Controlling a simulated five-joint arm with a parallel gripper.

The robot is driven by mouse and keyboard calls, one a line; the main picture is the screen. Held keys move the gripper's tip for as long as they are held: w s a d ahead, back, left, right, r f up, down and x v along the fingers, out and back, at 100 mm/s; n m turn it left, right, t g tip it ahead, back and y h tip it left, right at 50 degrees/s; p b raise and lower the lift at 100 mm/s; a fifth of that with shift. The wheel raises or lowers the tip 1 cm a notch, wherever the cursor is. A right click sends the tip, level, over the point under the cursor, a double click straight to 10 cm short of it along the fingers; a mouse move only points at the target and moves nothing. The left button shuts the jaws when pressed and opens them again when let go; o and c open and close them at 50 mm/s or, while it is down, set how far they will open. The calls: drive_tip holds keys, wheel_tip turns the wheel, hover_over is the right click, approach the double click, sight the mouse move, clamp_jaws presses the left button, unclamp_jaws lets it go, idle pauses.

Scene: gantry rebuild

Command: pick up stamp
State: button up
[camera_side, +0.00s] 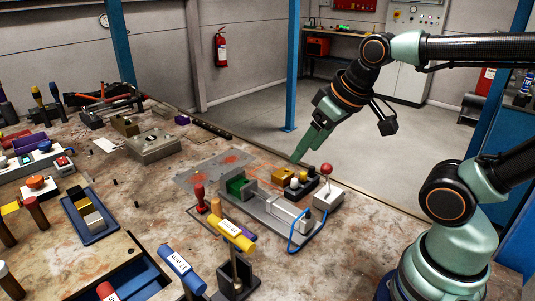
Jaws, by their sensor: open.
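A small upright red-handled piece that looks like the stamp (199,196) stands on the bench, just left of a grey metal fixture. Its base is partly hard to make out at this size. My gripper (300,153) is open and points down to the left, above the back right of the fixture. It is well to the right of the red piece and apart from it. Nothing shows between its fingers. A flat grey sheet with red marks (207,176) lies behind the red piece.
The metal fixture (290,213) carries a green block (237,186); a yellow block (283,173) sits behind it. A red-ball lever box (327,190) stands right of it. Yellow (232,235) and blue (182,269) cylinders are in front. A blue tray (101,227) lies left.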

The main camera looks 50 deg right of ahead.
drive_tip(key=w+a+r+m+g, duration=0.1)
drive_tip(key=w+r+m, duration=0.25)
drive_tip(key=w, duration=0.35)
drive_tip(key=m+g, duration=0.5)
drive_tip(key=m, duration=0.5)
hover_over(198, 186)
wheel_tip(198, 186, down, 12)
drive_tip(key=f, duration=0.7)
drive_tip(key=shift+w+f, duration=0.25)
drive_tip(key=shift+w, duration=0.05)
drive_tip(key=shift+s+d+f, duration=0.1)
drive_tip(key=shift+s+f, duration=0.05)
drive_tip(key=shift+f, duration=1.2)
drive_tip(key=shift+s+f, duration=0.1)
drive_tip(key=shift+f, duration=1.25)
